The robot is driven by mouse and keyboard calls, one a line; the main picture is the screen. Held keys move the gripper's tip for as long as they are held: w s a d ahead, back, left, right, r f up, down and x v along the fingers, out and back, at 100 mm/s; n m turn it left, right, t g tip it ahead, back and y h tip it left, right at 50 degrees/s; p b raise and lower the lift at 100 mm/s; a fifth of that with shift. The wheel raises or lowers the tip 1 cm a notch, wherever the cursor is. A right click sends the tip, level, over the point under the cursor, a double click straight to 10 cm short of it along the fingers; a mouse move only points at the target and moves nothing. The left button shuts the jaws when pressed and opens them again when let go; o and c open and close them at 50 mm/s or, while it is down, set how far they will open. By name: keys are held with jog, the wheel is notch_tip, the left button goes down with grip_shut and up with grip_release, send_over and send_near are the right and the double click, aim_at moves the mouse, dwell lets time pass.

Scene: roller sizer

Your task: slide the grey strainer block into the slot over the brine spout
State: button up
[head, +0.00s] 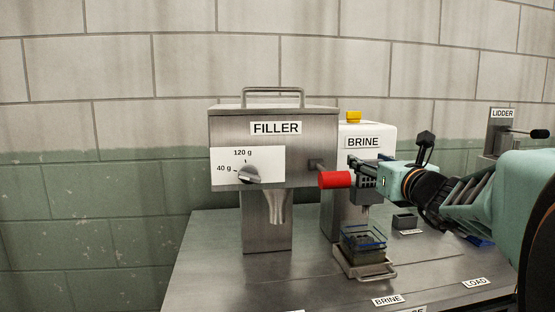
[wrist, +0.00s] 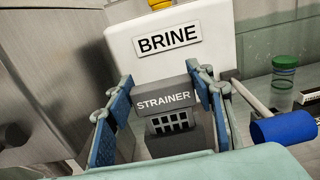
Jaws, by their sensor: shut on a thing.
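The grey strainer block (wrist: 165,88), labelled STRAINER and with a grid of dark openings, is between the blue-padded fingers of my gripper (wrist: 165,112) in the wrist view. My gripper is shut on it, in front of the white brine machine (wrist: 200,55). In the head view my gripper (head: 368,172) and the block (head: 367,183) are at the brine machine's front (head: 385,133), below its BRINE label. The spout (head: 366,210) shows just under the block. The slot is hidden by the block and gripper, so I cannot tell whether the block is in it.
A glass container with blue edges (head: 364,238) stands on a handled metal tray (head: 388,272) below the spout. The filler (head: 230,130), with a red handle (head: 335,179), is close on the left. A small dark box (head: 405,221) sits right.

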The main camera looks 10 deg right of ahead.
aim_at(362, 180)
jog(key=shift+f+b, duration=1.35)
jog(key=shift+f, duration=0.05)
jog(key=o, duration=1.3)
jog(key=shift+c, duration=0.2)
